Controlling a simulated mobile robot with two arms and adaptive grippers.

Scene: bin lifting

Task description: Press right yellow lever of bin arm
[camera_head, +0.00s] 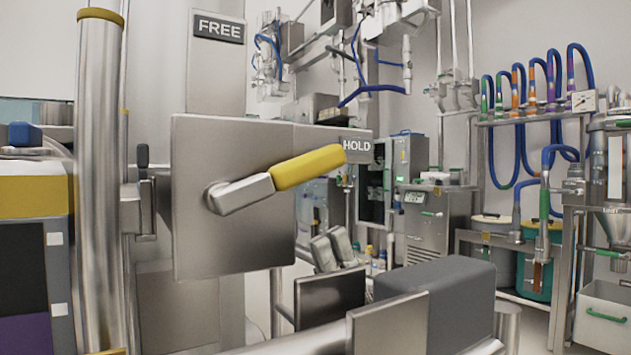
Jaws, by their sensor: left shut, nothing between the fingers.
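The yellow lever (308,167) is mounted on a square grey metal plate (235,235). Its metal pivot arm (240,194) is at the plate's middle, and the yellow grip slants up to the right. The grip's end is beside the HOLD label (357,146). The FREE label (218,27) is higher, on the upright above the plate. My left gripper (333,248) appears as two pale grey fingers close together, below and right of the lever. It looks shut, empty and apart from the lever. My right gripper is not in view.
A thick metal pole (98,180) with yellow bands stands at left. A dark grey block (440,290) and flat plates (390,325) fill the lower middle. A rack with blue hoses (520,110) stands at right. The space just right of the lever plate is fairly open.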

